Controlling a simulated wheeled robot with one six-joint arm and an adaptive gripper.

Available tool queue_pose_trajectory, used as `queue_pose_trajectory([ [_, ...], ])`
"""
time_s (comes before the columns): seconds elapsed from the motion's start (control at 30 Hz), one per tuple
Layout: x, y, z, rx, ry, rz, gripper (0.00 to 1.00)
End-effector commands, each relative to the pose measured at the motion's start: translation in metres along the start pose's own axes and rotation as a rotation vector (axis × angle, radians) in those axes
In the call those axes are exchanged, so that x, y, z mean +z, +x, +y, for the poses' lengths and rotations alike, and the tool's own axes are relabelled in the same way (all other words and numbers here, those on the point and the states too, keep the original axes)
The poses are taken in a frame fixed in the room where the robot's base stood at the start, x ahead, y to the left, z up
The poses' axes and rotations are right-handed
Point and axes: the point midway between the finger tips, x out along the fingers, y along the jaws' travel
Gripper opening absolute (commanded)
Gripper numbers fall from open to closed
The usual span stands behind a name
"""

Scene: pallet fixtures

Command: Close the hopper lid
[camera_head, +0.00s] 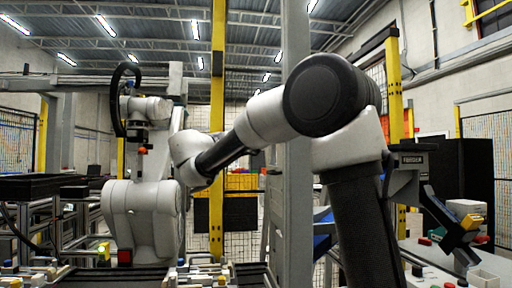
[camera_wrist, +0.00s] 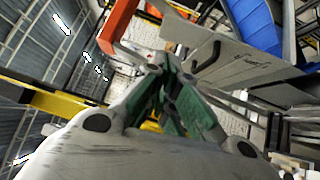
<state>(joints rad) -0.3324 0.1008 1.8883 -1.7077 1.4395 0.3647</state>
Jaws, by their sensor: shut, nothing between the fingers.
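My gripper (camera_wrist: 166,66), with green-sided fingers, is shut and empty. Its tips overlap the panel's lower left edge in the picture; I cannot tell whether they touch it. In the head view my arm crosses the middle, and the gripper is not clearly visible.
A blue bin (camera_wrist: 258,28) is at the upper right of the wrist view. In the head view a grey post (camera_head: 297,190) stands behind my arm, with a yellow post (camera_head: 216,215) to its left. Another white robot arm (camera_head: 145,205) stands at left. A fixture-covered table lies along the bottom.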

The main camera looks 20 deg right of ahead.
Motion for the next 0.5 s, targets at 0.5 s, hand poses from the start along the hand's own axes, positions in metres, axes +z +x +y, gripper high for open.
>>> queue_pose_trajectory([
  [0.5,0.015,0.098,0.000,0.000,-0.001,-0.004,0.00],
])
